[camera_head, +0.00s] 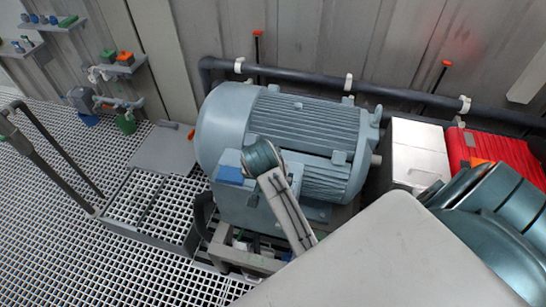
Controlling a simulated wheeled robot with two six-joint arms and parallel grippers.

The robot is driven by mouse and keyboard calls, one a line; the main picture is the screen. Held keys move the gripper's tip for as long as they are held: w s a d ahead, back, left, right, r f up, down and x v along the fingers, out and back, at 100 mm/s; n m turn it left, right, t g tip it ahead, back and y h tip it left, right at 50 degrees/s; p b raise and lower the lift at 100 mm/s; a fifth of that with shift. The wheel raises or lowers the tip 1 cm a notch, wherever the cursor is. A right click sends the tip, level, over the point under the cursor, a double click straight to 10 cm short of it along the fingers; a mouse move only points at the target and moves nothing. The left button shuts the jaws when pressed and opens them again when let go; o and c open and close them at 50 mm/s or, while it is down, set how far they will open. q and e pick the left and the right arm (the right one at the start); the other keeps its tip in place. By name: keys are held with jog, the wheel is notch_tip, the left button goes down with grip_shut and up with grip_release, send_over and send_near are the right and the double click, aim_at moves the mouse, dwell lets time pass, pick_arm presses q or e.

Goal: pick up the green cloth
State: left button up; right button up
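I cannot clearly make out a green cloth. A small green block-like item (109,56) sits on a wall shelf at the upper left, beside an orange one; I cannot tell if it is cloth. A darker green rounded piece (126,122) is at the pipe fittings below, beside a blue one. Another small green item (68,21) is on the top left shelf. A teal joint and grey link of my arm stand in front of the motor, far from these. Neither gripper's fingers can be seen.
A large blue-grey motor (290,130) fills the middle, with a blue piece (230,175) on its box. A dark pipe (310,78) runs along the wall. A silver box (418,150) and red case (495,150) stand right. Grating floor (60,240) and a railing lie left.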

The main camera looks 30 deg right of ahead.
jog(key=p+x, duration=0.1)
jog(key=x, duration=0.4)
jog(key=shift+w+d+f, duration=0.1)
jog(key=shift+w+d+f+p, duration=0.25)
jog(key=shift+f+p, duration=0.15)
jog(key=shift+p, duration=0.25)
jog(key=p+x, duration=0.1)
jog(key=x, duration=0.2)
jog(key=shift+d+f+p, duration=0.1)
jog(key=shift+d+p, duration=0.1)
jog(key=shift+p, duration=0.1)
jog(key=shift+w+d+f, duration=0.1)
jog(key=shift+w+f, duration=0.1)
jog(key=shift+f, duration=0.35)
jog(key=c, duration=0.7)
jog(key=shift+r, duration=0.15)
